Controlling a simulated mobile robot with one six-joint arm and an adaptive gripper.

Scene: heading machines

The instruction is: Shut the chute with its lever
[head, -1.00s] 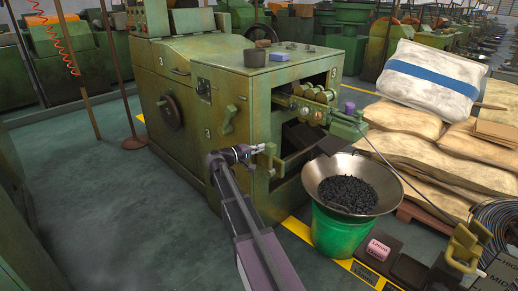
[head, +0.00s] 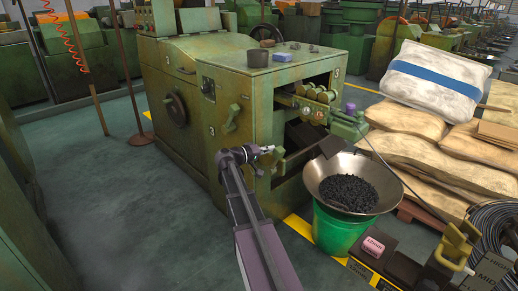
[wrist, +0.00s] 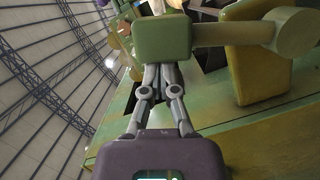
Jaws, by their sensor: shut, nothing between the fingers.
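The chute (head: 331,147) is a dark sloping plate at the machine's open front, with its lower end over the rim of a steel pan. A green lever (head: 279,156) sits on the front left of that opening. In the wrist view its block-shaped handle (wrist: 162,38) is close, joined by a bar to a round hub at the right. My gripper (head: 267,149) is beside the lever in the head view. In the wrist view my gripper (wrist: 162,70) has its fingertips together just below the handle block, partly hidden by it; I cannot tell whether they touch. It holds nothing.
The steel pan (head: 383,197) of dark small parts rests on a green bucket (head: 337,232) right of the lever. The green machine (head: 175,140) stands behind my arm. Stacked sacks (head: 420,150) fill the right. The grey floor (head: 110,220) at left is clear.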

